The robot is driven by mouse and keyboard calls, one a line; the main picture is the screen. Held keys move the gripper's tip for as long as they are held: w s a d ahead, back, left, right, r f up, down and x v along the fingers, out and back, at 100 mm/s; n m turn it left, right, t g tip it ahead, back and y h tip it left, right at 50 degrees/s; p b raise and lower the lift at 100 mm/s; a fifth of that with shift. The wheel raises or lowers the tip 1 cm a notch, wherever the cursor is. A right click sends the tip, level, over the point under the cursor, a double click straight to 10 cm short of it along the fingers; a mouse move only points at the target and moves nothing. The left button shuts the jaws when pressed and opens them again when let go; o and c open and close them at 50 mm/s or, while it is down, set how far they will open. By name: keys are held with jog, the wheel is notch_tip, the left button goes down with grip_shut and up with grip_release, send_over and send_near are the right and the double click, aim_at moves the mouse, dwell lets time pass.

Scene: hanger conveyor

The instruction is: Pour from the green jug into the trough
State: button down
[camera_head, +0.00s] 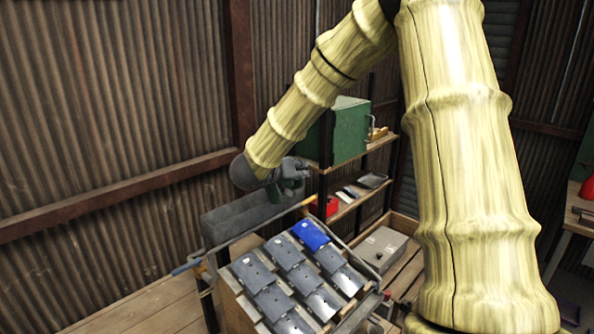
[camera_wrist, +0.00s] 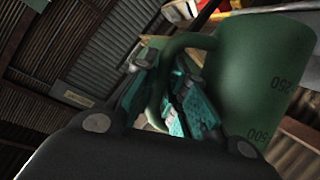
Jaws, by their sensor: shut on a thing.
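The green jug (camera_wrist: 255,85) fills the right of the wrist view, with the marks 250 and 500 on its side. Its handle (camera_wrist: 188,42) curves in between my gripper's fingers. My gripper (camera_wrist: 172,100) is shut on this handle. In the head view my gripper (camera_head: 287,172) is above the right end of the long dark grey trough (camera_head: 243,219). There the jug (camera_head: 290,188) shows only as a small dark green patch below the fingers. Its mouth and contents are hidden, and I cannot tell its exact tilt or see any stream.
Shelves (camera_head: 350,200) with a green cabinet (camera_head: 348,132) stand behind and right of my gripper. A corrugated wall (camera_head: 110,90) is on the left. A grey box (camera_head: 381,248) sits low on the right.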

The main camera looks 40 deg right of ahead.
jog(key=shift+w, duration=0.15)
jog(key=shift+a+r+n+p, duration=0.1)
jog(key=shift+r+n+p, duration=0.35)
jog(key=shift+p, duration=0.95)
jog(key=shift+r+g, duration=0.2)
jog(key=shift+g, duration=0.1)
dwell(0.3)
jog(key=shift+a+r+n+h, duration=0.1)
jog(key=shift+r+n+h, duration=0.15)
jog(key=shift+n+h, duration=0.15)
dwell(0.4)
jog(key=shift+r+n+g, duration=0.3)
jog(key=shift+n+g, duration=0.05)
jog(key=shift+g, duration=0.05)
dwell(0.3)
jog(key=shift+w+a+r+n+h, duration=0.15)
jog(key=shift+w+r+n+h, duration=0.15)
jog(key=shift+n, duration=0.1)
